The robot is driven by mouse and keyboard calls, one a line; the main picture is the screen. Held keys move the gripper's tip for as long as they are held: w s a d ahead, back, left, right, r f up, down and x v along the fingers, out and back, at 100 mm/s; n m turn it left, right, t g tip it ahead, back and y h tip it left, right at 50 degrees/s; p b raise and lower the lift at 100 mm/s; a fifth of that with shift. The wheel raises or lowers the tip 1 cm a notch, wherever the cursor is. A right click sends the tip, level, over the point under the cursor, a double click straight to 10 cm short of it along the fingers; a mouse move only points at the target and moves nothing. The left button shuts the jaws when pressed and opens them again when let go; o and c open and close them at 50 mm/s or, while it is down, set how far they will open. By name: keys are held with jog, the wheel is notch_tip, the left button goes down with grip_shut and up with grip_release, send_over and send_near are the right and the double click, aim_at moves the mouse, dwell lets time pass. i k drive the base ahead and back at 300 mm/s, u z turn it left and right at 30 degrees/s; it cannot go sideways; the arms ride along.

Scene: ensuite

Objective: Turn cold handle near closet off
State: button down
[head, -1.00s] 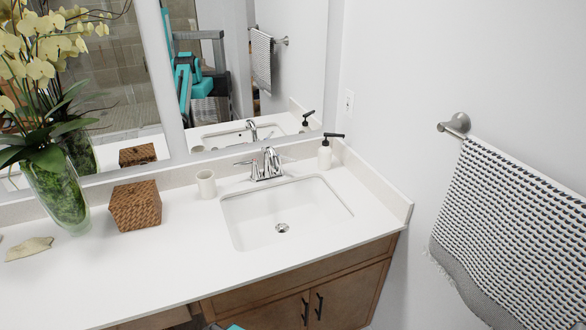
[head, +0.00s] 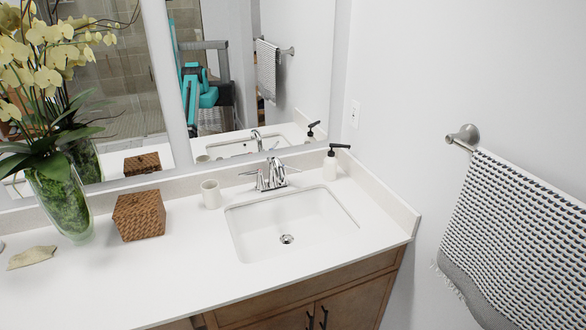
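A chrome faucet (head: 273,175) stands on the white counter behind the sink. A slim left lever (head: 249,173) points out to the left. The right lever is small and hard to tell apart from the spout. Which lever is the cold one, and how far each is turned, I cannot tell. No water stream is visible over the white sink basin (head: 300,215). The drain (head: 287,239) is in plain view. My gripper is not directly in view; the mirror shows part of my teal arm, with no clear fingertips.
A white cup (head: 211,194) stands left of the faucet, and a soap dispenser (head: 331,165) stands right of it. A woven box (head: 139,215) and a glass orchid vase (head: 59,199) stand farther left. A towel (head: 515,230) hangs on the right wall. The front counter is clear.

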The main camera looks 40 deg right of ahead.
aim_at(284, 167)
jog(key=z, duration=0.85)
jog(key=k, duration=0.55)
jog(key=z, duration=0.25)
jog(key=i, duration=0.5)
jog(key=z, duration=0.05)
